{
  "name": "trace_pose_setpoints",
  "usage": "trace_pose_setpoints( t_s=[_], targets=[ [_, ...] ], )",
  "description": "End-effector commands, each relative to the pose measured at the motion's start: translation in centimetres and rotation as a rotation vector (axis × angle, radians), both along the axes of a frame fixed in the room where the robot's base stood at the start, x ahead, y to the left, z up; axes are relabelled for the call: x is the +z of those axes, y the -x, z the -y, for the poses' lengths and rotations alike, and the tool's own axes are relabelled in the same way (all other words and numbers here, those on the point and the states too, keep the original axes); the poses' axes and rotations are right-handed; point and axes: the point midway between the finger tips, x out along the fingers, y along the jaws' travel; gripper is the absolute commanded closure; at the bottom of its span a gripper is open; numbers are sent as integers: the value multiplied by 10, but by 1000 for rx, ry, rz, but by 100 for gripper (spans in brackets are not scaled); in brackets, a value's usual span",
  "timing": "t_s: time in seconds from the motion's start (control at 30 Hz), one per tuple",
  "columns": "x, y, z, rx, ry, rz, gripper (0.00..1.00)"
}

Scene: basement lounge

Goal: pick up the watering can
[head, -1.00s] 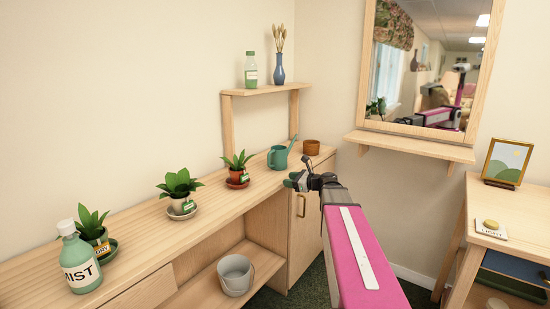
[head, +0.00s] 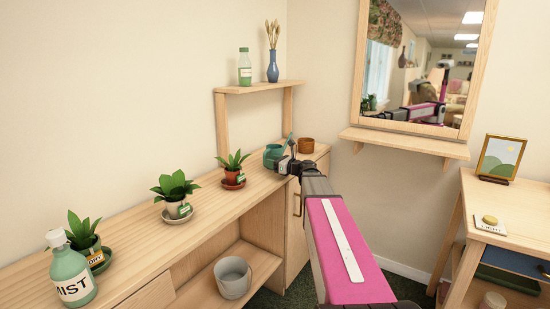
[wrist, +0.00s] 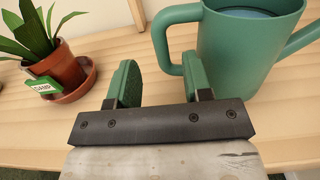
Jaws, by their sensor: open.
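The teal watering can (head: 272,154) stands upright on the wooden counter, near its far end. In the wrist view the can (wrist: 245,45) is at the upper right, with water or a blue surface inside and its spout running off to the right. Its handle (wrist: 163,40) loops to the left, toward the space between my fingers. My gripper (wrist: 160,84) is open, with its two green-padded fingers apart and the handle just ahead, near the right finger. In the head view my gripper (head: 285,165) is at the can, partly covering it.
A potted plant (wrist: 62,70) on a saucer stands left of my gripper. More plants (head: 174,187) and a mist bottle (head: 71,272) line the counter. A terracotta pot (head: 306,145) stands behind the can. A raised shelf (head: 258,87) is above.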

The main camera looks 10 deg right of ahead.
Motion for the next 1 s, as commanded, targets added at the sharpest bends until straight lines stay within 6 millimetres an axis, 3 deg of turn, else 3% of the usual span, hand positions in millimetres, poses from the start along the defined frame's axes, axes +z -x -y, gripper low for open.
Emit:
trace_pose_setpoints(
  t_s=[0.3,0.57,0.6,0.73,1.0],
  targets=[
    [-2,-32,-27,2,1,1,54],
    [-2,-35,-32,0,1,1,54],
    [-2,-35,-32,0,1,1,58],
    [-2,-35,-32,0,1,1,100],
    [-1,-34,-32,1,1,2,100]
  ],
)
